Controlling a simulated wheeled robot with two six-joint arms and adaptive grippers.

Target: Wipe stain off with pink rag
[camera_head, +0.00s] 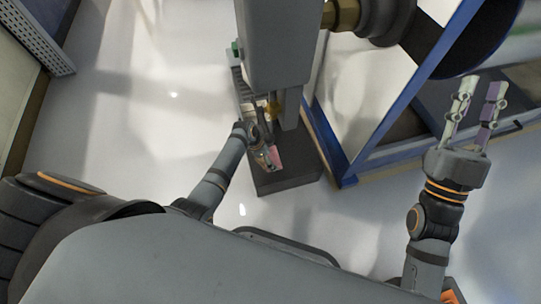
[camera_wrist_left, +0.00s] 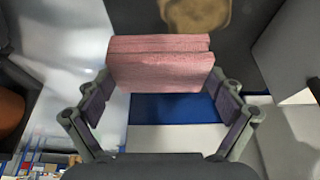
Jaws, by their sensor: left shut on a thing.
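The pink rag (camera_wrist_left: 160,65) is a folded block held between the fingertips of my left gripper (camera_wrist_left: 160,95) in the left wrist view. In the head view, my left gripper (camera_head: 268,155) is beside the grey machine, with the pink rag (camera_head: 276,156) at its tips. My right gripper (camera_head: 480,92) is open and empty at the right.
A grey machine column (camera_head: 275,45) stands over a dark base block (camera_head: 287,178) near my left gripper. A blue-framed structure (camera_head: 350,165) with a large dark roller (camera_head: 480,40) fills the right. Pale floor (camera_head: 130,120) is clear at the left.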

